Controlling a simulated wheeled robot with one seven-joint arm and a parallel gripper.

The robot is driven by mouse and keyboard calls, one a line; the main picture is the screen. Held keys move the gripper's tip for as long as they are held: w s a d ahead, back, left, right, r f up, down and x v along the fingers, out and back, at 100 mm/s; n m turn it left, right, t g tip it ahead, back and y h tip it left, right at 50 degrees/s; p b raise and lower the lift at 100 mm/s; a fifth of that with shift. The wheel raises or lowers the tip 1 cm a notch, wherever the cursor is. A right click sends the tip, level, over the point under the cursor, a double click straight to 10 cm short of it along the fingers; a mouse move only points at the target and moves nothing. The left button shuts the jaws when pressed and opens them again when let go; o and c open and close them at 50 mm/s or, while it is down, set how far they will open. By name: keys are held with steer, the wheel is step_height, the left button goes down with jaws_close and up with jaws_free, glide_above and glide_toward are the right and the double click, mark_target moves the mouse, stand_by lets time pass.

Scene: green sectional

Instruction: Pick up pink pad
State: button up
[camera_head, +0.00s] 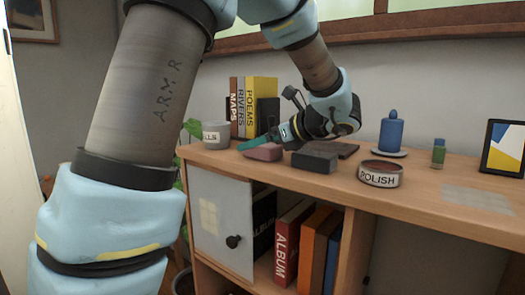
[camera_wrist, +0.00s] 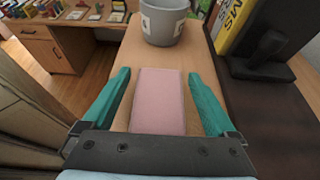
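The pink pad (camera_wrist: 159,100) lies on the wooden cabinet top, between the two teal fingers of my gripper (camera_wrist: 160,100) in the wrist view. The fingers are open, with a gap on each side of the pad. In the head view the pink pad (camera_head: 264,152) sits near the front edge of the top, and my gripper (camera_head: 256,143) is low beside it. Part of the pad's near end is hidden by the gripper body in the wrist view.
A grey pot (camera_wrist: 164,22) stands just beyond the pad. Books (camera_head: 254,105) stand behind. A blue candle (camera_head: 392,132) and green bottle (camera_head: 438,153) stand farther right.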

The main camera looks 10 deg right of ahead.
steer(key=c, duration=1.2)
steer(key=shift+r, duration=0.1)
